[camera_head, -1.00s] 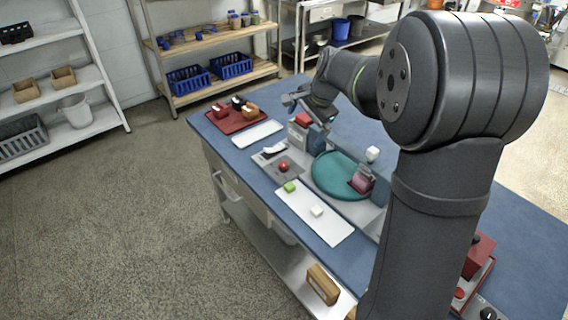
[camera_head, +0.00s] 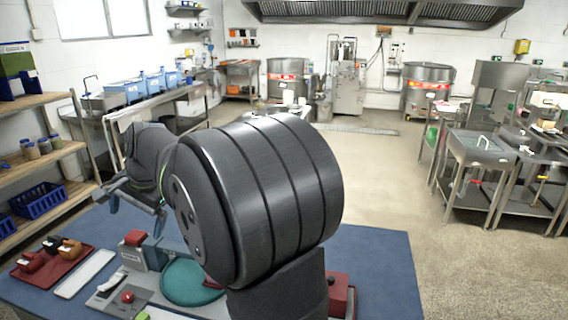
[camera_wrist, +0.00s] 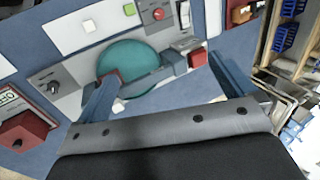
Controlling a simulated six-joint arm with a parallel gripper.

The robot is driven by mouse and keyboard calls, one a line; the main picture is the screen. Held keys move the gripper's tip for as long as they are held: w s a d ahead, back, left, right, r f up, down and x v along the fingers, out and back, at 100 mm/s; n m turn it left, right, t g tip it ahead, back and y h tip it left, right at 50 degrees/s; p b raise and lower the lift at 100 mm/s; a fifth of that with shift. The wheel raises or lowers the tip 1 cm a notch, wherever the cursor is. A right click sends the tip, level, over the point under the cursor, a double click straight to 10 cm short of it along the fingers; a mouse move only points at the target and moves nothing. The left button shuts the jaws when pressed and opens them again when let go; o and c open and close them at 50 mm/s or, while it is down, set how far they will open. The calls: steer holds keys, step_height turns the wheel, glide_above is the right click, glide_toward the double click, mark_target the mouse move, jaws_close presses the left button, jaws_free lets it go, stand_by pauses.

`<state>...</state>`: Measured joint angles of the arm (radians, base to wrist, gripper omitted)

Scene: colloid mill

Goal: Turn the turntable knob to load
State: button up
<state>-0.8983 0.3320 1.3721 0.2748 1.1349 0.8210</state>
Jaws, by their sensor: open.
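The teal round turntable (camera_head: 190,283) lies in the grey machine on the blue table, partly hidden by my arm. It also shows in the wrist view (camera_wrist: 132,60), beyond my fingers. A black knob (camera_wrist: 53,87) sits on the grey plate left of the turntable in the wrist view. A red round button (camera_head: 128,297) sits on the grey panel, and it also shows in the wrist view (camera_wrist: 158,13). I cannot tell for sure that the black knob is the turntable knob, nor read its setting. My gripper (camera_head: 137,206) is open and empty above the table, apart from both controls.
A red box (camera_wrist: 25,132) stands near the black knob. A red-topped grey block (camera_head: 135,247) stands behind the panel. A red tray (camera_head: 52,262) with small items and a white board (camera_head: 85,272) lie at left.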

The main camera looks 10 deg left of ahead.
steer(key=c, duration=1)
steer(key=n+h, duration=0.5)
steer(key=n, duration=0.2)
glide_above(127, 295)
step_height(127, 295, down, 13)
steer(key=shift+n, duration=0.3)
step_height(127, 295, down, 17)
steer(key=shift+a+f, duration=0.1)
steer(key=c, duration=0.9)
